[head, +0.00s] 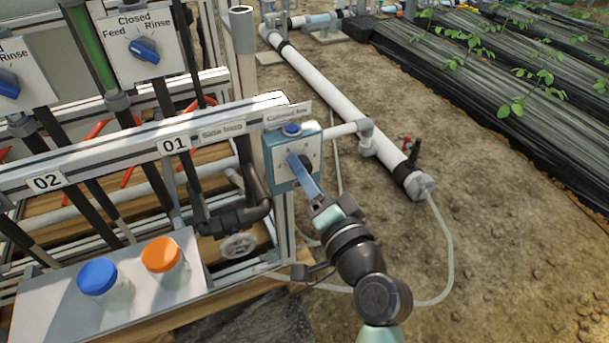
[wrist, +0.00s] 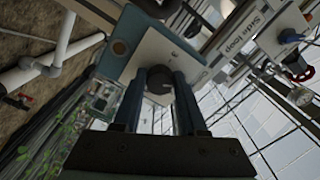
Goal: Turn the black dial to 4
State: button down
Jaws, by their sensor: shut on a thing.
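The black dial (wrist: 159,88) sits on the pale face plate (wrist: 165,52) of a teal control box. In the wrist view it is between the two blue fingers of my gripper (head: 302,167), which is shut on it. In the head view my gripper reaches the box (head: 274,162) from below right, and the fingers cover most of the dial. The marks around the dial are too small or too hidden to read, so I cannot tell which number it points at.
Blue-lidded (head: 97,276) and orange-lidded (head: 161,255) jars stand front left. Open soil lies right.

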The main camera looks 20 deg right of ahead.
dwell(0.4)
jog(key=shift+c, duration=2.3)
grip_release()
jog(key=s+p, duration=0.3)
jog(key=s, duration=1)
jog(key=shift+d, duration=0.2)
